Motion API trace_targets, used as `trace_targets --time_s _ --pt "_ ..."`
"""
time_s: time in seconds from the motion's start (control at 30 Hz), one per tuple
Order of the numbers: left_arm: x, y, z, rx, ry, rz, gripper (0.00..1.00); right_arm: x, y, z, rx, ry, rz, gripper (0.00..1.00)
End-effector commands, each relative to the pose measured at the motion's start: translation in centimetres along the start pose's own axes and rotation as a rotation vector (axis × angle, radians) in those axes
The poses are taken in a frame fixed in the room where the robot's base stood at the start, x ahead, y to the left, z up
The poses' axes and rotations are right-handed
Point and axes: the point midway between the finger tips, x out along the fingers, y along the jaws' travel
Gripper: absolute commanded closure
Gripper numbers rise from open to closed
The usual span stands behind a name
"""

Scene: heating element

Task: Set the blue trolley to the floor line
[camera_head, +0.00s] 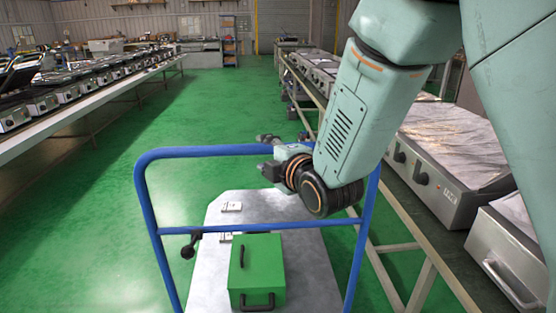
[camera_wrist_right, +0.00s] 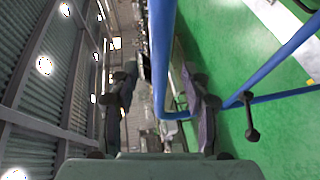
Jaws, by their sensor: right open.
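The blue trolley (camera_head: 160,243) stands in front of me, with a blue tube frame and a grey deck (camera_head: 312,265). My right gripper (camera_head: 266,153) is open at the top rail, right of its middle. In the right wrist view, a blue tube (camera_wrist_right: 160,55) runs between the two spread fingers of my right gripper (camera_wrist_right: 162,95); contact cannot be told. A pale floor stripe (camera_wrist_right: 283,32) shows at the upper right of that view. No clear floor line shows in the head view. My left gripper is out of view.
A green box (camera_head: 262,268) with black handles and small white pieces (camera_head: 231,206) lie on the deck. A black knob lever (camera_head: 190,246) juts from the frame's left side. Benches with appliances line the left (camera_head: 60,110) and right (camera_head: 455,150). Green floor is open ahead.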

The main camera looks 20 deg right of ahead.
Motion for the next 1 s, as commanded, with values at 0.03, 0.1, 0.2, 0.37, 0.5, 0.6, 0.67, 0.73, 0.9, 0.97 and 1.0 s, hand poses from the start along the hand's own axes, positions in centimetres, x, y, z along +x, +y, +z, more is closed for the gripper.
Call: trace_targets --time_s 0.03,0.1,0.2,0.37,0.5,0.6,0.67,0.73,0.9,0.97,1.0 --pt "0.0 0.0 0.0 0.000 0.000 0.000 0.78 -1.0 0.1 0.0 0.001 0.000 0.001 0.52" --pt "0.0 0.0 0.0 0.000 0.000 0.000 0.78 -2.2 0.0 0.0 0.002 0.000 0.000 0.52" --pt "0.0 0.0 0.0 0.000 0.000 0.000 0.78 -3.8 0.1 0.0 0.002 0.000 0.000 0.52" --pt "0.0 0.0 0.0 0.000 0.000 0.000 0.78 -5.4 0.1 0.0 0.002 0.000 0.001 0.52" --pt "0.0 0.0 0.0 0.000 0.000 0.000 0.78 -6.0 0.0 0.0 0.001 0.000 0.001 0.52" --pt "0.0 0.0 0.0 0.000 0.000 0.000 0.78 -6.1 0.0 0.0 0.001 0.000 0.001 0.52" --pt "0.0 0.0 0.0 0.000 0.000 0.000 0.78 -6.1 0.0 0.0 0.001 0.000 0.001 0.52" --pt "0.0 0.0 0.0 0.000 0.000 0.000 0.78 -6.1 0.0 0.0 0.001 0.000 0.001 0.52" --pt "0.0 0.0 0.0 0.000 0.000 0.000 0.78 -6.1 0.0 0.0 0.001 0.000 0.001 0.52" --pt "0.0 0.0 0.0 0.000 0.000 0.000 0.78 -6.1 0.0 0.0 0.003 0.000 0.001 0.52" --pt "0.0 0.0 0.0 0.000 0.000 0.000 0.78 -6.1 0.0 0.0 0.012 0.000 0.001 0.52"
